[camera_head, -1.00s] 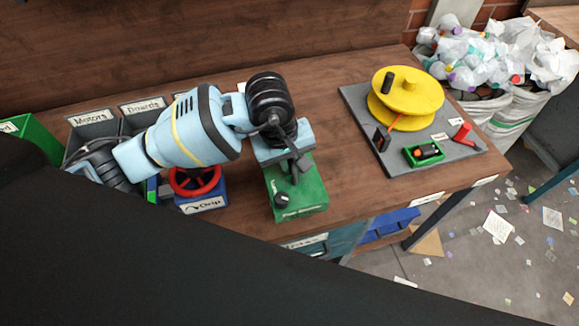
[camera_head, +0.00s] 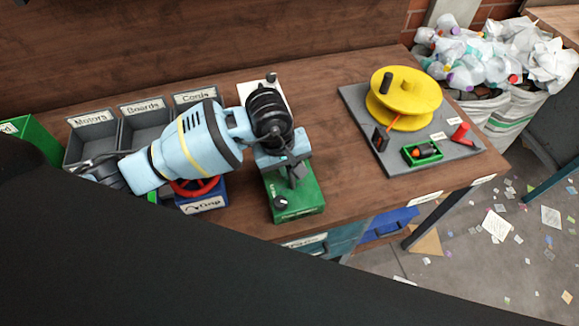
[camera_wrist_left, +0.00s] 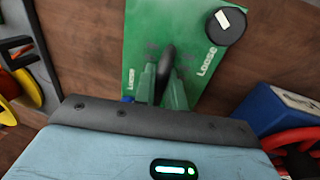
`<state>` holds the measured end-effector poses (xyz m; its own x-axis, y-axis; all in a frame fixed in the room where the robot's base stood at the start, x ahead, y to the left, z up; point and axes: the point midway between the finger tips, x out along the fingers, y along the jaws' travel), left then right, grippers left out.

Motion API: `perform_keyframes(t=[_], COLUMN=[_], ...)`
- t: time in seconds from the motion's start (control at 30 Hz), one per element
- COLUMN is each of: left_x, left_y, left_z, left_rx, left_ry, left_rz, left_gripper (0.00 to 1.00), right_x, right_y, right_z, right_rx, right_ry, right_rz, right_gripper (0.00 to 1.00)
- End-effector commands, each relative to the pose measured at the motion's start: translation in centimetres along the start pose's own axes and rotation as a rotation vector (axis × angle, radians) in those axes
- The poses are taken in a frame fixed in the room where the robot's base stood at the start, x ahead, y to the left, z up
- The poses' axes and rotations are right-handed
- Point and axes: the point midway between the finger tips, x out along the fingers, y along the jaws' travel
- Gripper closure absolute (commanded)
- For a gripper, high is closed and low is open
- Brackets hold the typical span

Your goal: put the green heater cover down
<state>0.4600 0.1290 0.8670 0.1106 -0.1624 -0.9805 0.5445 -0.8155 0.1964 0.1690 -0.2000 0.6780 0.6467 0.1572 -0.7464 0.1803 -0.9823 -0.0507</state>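The green heater cover (camera_head: 308,199) is a flat green plate with a black knob near its front left corner, on the wooden bench's front part in the head view. The wrist view also shows the cover (camera_wrist_left: 137,35), with "LOOSE" printed on it. My left gripper (camera_head: 294,176) points down over the cover's middle. In the wrist view its fingers (camera_wrist_left: 165,88) close on a dark upright handle at the cover's centre. I cannot tell whether the cover's underside touches the bench. My right gripper is not in view.
A pale plate (camera_head: 275,90) with a black knob lies behind my left gripper. Labelled grey bins (camera_head: 88,138) and a blue box (camera_head: 205,201) with a red wheel stand left. A grey board (camera_head: 362,112) carries a yellow spool (camera_head: 408,90) at right. Bench between is clear.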

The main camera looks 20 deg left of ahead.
Motion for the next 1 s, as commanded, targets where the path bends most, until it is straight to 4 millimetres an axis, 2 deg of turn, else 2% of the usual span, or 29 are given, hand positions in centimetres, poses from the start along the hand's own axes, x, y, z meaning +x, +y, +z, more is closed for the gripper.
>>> perform_keyframes(t=[0.03, 0.17, 0.43, 0.57, 0.67, 1.0], left_x=[0.1, 0.0, 0.0, -0.8, -2.1, -8.8], left_y=[0.0, 0.0, 0.0, 0.1, 0.1, 0.1], left_z=[0.0, 0.0, 0.0, 0.0, -0.1, -0.1], left_rx=[0.0, 0.0, 0.0, 0.0, 0.001, 0.0], left_ry=[-0.001, -0.001, -0.001, 0.001, 0.004, 0.004], left_rz=[-0.001, -0.001, 0.0, 0.002, 0.002, 0.002], left_gripper=[0.83, 0.66, 0.66, 0.66, 0.66, 0.66], right_x=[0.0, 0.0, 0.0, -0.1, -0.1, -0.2], right_y=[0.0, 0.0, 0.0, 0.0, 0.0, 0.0], right_z=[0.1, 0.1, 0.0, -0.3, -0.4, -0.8], right_rx=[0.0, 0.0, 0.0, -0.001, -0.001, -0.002], right_ry=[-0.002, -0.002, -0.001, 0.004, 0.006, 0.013], right_rz=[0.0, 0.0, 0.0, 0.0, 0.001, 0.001], right_gripper=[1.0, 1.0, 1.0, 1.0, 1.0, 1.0])
